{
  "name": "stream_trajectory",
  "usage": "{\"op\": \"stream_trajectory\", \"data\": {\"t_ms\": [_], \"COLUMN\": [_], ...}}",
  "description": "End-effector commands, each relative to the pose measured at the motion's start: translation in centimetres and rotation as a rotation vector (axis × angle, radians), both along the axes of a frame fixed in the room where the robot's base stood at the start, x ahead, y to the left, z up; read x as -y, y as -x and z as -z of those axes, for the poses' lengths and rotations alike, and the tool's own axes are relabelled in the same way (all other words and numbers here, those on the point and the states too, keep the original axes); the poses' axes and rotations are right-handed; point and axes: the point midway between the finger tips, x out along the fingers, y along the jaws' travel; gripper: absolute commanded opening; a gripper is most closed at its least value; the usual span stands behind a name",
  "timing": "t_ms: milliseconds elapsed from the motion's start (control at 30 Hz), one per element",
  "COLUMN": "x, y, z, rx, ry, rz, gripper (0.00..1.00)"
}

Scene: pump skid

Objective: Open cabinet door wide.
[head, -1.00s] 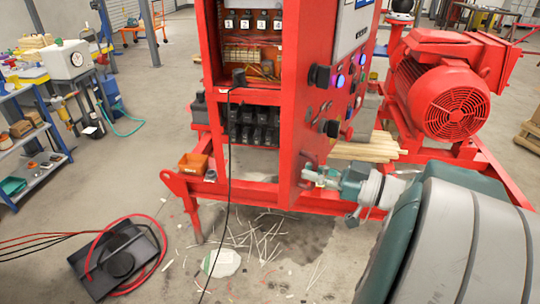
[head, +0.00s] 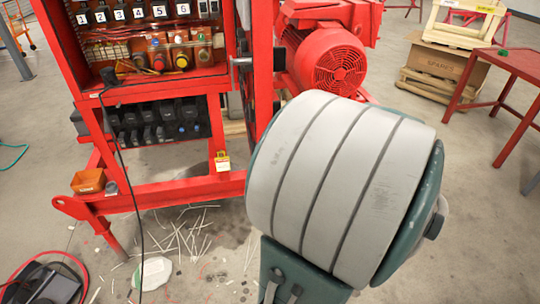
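The red cabinet (head: 160,83) stands at the upper left with its front open, showing numbered switches, colored knobs and black parts inside. The cabinet door (head: 263,45) is a narrow red panel at the cabinet's right side, seen nearly edge-on and swung well out from the opening. A dark handle or latch (head: 243,61) sticks out on the door's left. Its lower part is hidden behind my large grey and green arm link. My gripper is not in view; the link may hide it, so I cannot tell whether it touches the door.
A red motor (head: 335,62) stands behind the door. An orange bin (head: 88,181) sits on the red base frame, and a yellow padlock-like tag (head: 222,160) hangs nearby. A black cable hangs in front. Red table (head: 510,70) and crates stand right; floor at lower right is clear.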

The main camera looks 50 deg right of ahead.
Motion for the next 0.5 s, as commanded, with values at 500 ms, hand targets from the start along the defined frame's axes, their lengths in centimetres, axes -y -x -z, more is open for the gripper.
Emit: {"op": "stream_trajectory", "data": {"t_ms": [500], "x": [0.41], "y": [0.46], "z": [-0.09], "rx": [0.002], "ry": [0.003], "rz": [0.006], "gripper": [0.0]}}
